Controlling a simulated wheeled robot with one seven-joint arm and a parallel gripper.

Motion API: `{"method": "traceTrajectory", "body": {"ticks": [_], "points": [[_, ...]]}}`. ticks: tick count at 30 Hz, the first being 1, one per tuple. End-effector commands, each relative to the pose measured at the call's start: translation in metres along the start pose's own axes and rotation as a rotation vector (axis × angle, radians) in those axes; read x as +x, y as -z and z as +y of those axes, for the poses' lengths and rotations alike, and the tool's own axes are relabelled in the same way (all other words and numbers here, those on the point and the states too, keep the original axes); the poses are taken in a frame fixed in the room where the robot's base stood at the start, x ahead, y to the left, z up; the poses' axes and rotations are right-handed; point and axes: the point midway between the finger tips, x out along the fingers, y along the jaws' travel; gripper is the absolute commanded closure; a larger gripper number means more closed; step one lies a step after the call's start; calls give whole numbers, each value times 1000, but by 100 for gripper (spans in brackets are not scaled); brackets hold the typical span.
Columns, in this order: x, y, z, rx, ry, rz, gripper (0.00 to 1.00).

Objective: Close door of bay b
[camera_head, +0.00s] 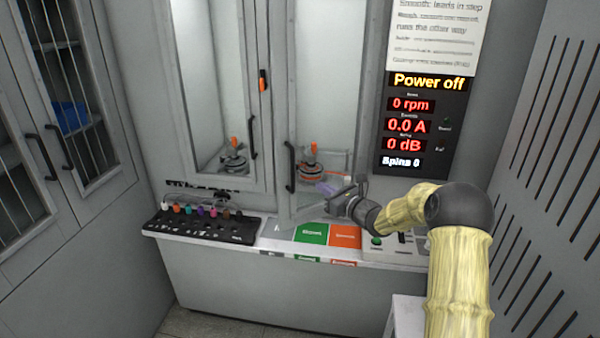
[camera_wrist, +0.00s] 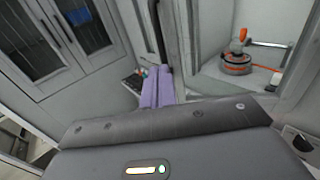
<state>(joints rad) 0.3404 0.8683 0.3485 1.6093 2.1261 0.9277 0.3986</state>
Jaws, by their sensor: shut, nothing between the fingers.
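The door of the right-hand bay (camera_head: 284,100) has a pale frame and a black bar handle (camera_head: 290,167). It seems to stand ajar, its lower edge jutting out over the counter. I cannot read a bay letter on it. In the wrist view, its upright frame (camera_wrist: 184,48) and dark handle (camera_wrist: 161,35) are just beyond my fingers. My gripper (camera_head: 326,188) is low in front of this bay, right of the handle. Its purple fingers (camera_wrist: 157,92) are shut and empty. I cannot tell whether they touch the door. A motor with an orange top (camera_wrist: 237,60) stands inside the bay.
The left bay (camera_head: 215,90) holds another motor (camera_head: 235,157). A black rack of coloured pieces (camera_head: 205,228) lies on the counter's left. Green (camera_head: 311,233) and orange (camera_head: 345,236) labels lie below my gripper. A display panel (camera_head: 424,120) reads "Power off". A slatted wall stands right.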

Motion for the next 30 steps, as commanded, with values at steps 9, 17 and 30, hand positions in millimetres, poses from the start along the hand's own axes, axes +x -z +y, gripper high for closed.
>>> {"method": "traceTrajectory", "body": {"ticks": [9,17,30], "points": [[53,-3,1,0,-2,1,100],[88,-3,1,-1,-2,1,100],[114,0,0,-1,-1,1,100]]}}
